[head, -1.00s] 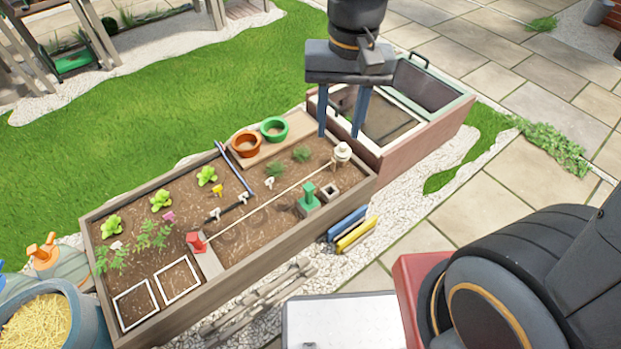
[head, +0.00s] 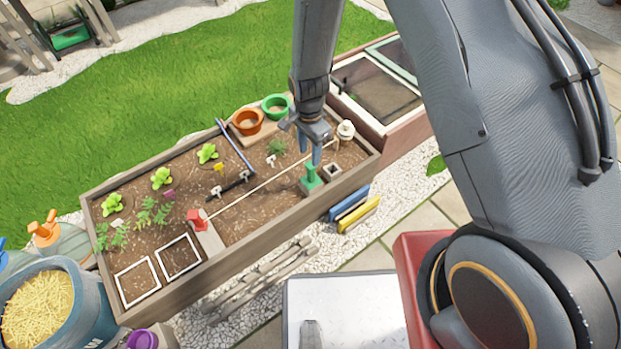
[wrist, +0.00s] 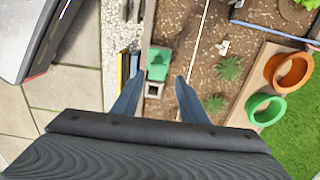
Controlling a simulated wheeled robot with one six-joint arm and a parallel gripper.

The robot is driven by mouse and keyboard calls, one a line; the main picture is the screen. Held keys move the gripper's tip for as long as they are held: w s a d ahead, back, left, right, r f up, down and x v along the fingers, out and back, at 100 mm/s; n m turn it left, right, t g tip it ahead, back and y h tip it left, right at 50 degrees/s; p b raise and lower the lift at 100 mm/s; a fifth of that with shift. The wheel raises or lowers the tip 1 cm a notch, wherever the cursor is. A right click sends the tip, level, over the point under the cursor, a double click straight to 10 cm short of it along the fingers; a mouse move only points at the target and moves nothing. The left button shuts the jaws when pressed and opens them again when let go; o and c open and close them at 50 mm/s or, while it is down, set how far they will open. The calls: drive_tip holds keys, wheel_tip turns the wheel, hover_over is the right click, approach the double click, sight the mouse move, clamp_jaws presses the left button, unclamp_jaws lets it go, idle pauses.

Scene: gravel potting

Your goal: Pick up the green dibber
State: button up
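In the wrist view the green dibber (wrist: 158,62) shows from above, just beyond the gap between my fingertips. My gripper (head: 311,156) is above the green dibber in the head view. My gripper (wrist: 159,78) is open, with its two blue-grey fingers apart and nothing between them. I cannot tell the exact height between the fingertips and the dibber's handle.
A small square holder (head: 332,171) stands right beside the green dibber. A red dibber (head: 197,220) is farther left on a board. A cream string (head: 260,191) crosses the bed to a pale spool (head: 345,130). Orange (head: 247,121) and green (head: 277,106) pots stand at the back.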

sight(311, 168)
drive_tip(key=f, duration=0.2)
drive_tip(key=f+b, duration=0.1)
drive_tip(key=f, duration=0.2)
drive_tip(key=f+b, duration=0.1)
drive_tip(key=f, duration=0.2)
drive_tip(key=shift+s+d+f, duration=0.1)
drive_tip(key=shift+d+f, duration=0.15)
drive_tip(key=c, duration=0.9)
